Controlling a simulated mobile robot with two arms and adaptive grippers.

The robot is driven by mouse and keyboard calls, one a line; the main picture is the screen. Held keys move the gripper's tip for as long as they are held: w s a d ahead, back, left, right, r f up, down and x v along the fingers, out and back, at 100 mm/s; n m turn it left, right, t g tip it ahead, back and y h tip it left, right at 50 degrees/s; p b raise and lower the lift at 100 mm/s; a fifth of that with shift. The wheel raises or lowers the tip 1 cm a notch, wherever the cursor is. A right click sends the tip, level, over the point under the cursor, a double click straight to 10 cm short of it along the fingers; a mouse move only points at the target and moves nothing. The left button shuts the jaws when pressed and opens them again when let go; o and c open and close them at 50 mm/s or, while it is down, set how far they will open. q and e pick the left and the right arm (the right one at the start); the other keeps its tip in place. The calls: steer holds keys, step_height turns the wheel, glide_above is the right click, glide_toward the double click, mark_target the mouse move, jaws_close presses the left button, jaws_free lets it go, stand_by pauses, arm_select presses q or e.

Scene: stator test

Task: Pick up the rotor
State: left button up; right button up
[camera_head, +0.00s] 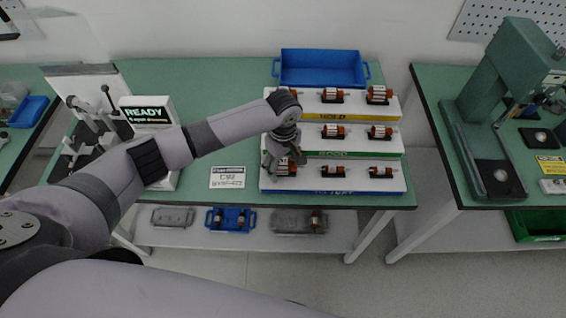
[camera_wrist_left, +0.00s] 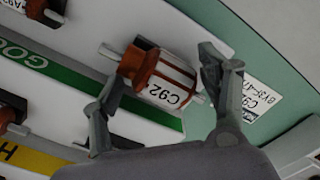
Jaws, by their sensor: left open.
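A rotor with a copper-coloured winding and a white label reading C92 (camera_wrist_left: 158,78) lies on the front step of a stepped white rack (camera_head: 308,179). In the head view, this rotor (camera_head: 287,170) is at the left end of the blue-labelled row, partly covered by my gripper. My left gripper (camera_head: 283,160) is above it, pointing down. In the left wrist view, the open fingers (camera_wrist_left: 153,90) are on either side of the rotor. I cannot tell whether they touch it. My right gripper is not in view.
Other rotors stand on the rack's yellow, green (camera_head: 331,131) and blue rows. A blue bin (camera_head: 320,67) is behind it. A card marked C92 (camera_head: 227,177) lies left of the rack. A READY display (camera_head: 147,113) is further left. A green press (camera_head: 500,80) stands on the right table.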

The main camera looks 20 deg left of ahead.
arm_select(q)
steer(key=shift+f, duration=0.15)
steer(key=shift+w, duration=0.1)
jaws_close()
stand_by(0.8)
